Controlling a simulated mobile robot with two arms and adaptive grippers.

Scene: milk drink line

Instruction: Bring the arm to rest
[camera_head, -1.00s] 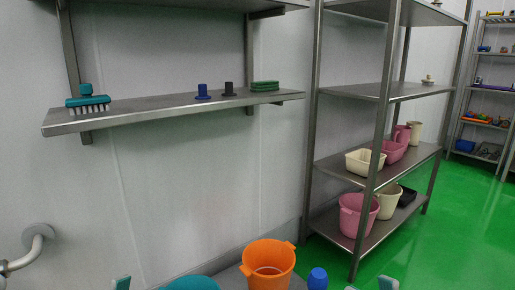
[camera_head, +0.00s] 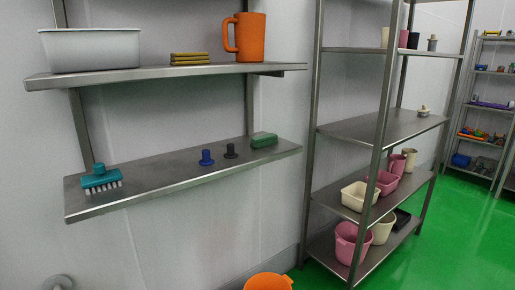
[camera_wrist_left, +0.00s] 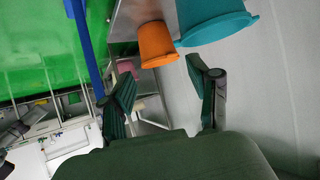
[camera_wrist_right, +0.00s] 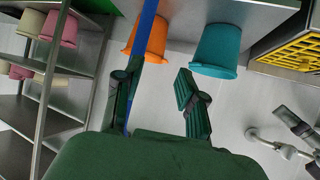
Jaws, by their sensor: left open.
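My left gripper (camera_wrist_left: 160,75) shows in the left wrist view with its two dark green fingers wide apart and nothing between them. An orange bucket (camera_wrist_left: 157,45) and a teal bucket (camera_wrist_left: 212,18) are beyond its fingertips, apart from it. My right gripper (camera_wrist_right: 152,80) shows in the right wrist view, also with fingers apart and empty. The orange bucket (camera_wrist_right: 150,40) and teal bucket (camera_wrist_right: 216,48) are beyond it too. Neither gripper is in the head view, where only the rim of the orange bucket (camera_head: 268,282) shows at the bottom edge.
A wall shelf (camera_head: 150,196) holds a teal brush (camera_head: 101,178), blue and dark small items and a green pad (camera_head: 264,140). The upper shelf holds a white bin (camera_head: 92,48) and an orange jug (camera_head: 250,37). A metal rack (camera_head: 345,130) stands right; green floor (camera_head: 450,215) is clear.

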